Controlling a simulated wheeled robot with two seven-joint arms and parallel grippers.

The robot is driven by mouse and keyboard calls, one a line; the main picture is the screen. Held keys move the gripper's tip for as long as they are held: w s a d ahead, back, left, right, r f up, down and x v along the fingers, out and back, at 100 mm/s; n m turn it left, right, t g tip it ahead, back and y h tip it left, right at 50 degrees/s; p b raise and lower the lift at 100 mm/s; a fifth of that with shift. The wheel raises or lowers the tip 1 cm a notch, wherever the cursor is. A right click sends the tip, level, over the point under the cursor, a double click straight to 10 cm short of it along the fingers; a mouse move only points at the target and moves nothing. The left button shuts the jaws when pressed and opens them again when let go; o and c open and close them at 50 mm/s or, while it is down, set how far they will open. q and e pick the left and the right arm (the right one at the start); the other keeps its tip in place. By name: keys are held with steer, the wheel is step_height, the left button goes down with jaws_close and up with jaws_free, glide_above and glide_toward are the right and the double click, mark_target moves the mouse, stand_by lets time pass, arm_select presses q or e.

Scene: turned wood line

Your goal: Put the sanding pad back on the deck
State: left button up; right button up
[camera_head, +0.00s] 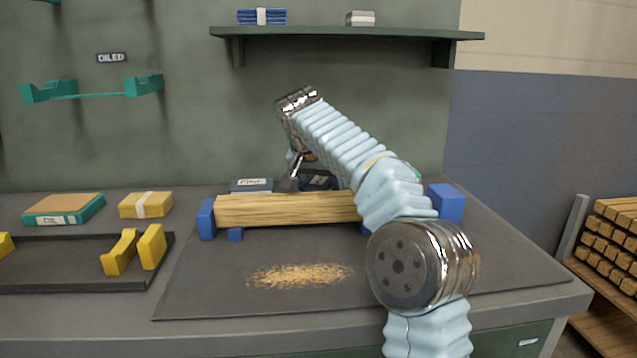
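My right arm reaches across the bench, and its gripper (290,185) points down just behind the wooden beam (285,209). The fingertips are small, dark and partly hidden, so I cannot tell whether they are open or hold anything. A dark block labelled "FINE" (251,185) is behind the beam, left of the gripper. Another dark labelled piece (318,181) is just right of the gripper, partly covered by my arm. I cannot tell which of these is the sanding pad or the deck. My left gripper is not in view.
The beam rests between blue stops (206,219) on a dark mat (215,290) with sawdust (300,275). At left are a teal oil box (63,209), a yellow bundle (146,205) and a black tray (55,281) with yellow holders. A shelf (345,33) hangs above.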

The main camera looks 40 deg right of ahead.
steer(key=shift+o, duration=1)
steer(key=shift+r, duration=0.25)
steer(key=p+v, duration=0.1)
steer(key=v, duration=1)
steer(key=shift+s+a+r+p, duration=0.2)
steer(key=shift+r+p, duration=0.15)
steer(key=shift+f, duration=0.1)
